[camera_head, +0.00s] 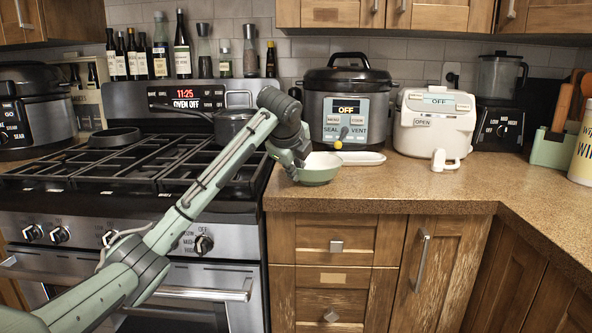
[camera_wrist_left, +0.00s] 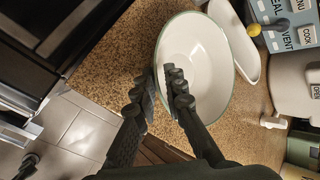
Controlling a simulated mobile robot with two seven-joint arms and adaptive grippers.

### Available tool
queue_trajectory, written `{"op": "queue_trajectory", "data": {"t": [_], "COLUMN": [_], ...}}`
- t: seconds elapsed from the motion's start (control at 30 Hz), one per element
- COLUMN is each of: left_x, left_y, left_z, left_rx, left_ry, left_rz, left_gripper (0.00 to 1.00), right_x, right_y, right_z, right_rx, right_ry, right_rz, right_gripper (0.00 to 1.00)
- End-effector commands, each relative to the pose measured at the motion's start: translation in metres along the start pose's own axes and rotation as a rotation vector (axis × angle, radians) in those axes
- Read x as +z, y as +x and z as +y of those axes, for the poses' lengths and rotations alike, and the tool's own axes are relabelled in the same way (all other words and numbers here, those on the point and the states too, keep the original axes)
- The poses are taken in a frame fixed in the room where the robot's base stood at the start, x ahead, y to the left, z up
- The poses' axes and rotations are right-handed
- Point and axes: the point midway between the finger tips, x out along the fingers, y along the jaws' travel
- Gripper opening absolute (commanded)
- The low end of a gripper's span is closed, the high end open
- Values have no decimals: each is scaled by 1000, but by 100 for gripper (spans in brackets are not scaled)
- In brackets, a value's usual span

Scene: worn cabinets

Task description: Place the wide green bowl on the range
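The wide green bowl (camera_head: 319,170) has a pale inside and is at the counter's left end, beside the range. It fills the upper middle of the left wrist view (camera_wrist_left: 205,62). My left gripper (camera_head: 298,172) is at the bowl's left rim. In the left wrist view its fingers (camera_wrist_left: 160,88) are close together, one inside the bowl and one outside, with the rim between them. The contact itself is partly hidden. The range (camera_head: 145,170) is to the left, with black grates on top and a display reading OVEN OFF. My right gripper is not in view.
A dark pan (camera_head: 232,124) is on the range's back right and a small dark one (camera_head: 115,136) is at back left. A white plate (camera_head: 360,158) and a pressure cooker (camera_head: 346,105) are behind the bowl. The range's front grates are clear.

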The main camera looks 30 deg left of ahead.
Motion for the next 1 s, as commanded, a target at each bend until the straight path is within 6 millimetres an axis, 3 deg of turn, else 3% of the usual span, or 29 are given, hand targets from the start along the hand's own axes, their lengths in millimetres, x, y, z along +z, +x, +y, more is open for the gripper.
{"op": "queue_trajectory", "data": {"t": [0.1, 0.47, 1.0], "left_x": [0, 0, 1], "left_y": [0, -6, -106], "left_z": [0, -1, -1], "left_rx": [0, -3, -3], "left_ry": [0, 0, 0], "left_rz": [0, 0, -2], "left_gripper": [26, 26, 26], "right_x": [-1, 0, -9], "right_y": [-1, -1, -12], "right_z": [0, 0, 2], "right_rx": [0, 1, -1], "right_ry": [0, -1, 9], "right_rz": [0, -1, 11], "right_gripper": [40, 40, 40]}}
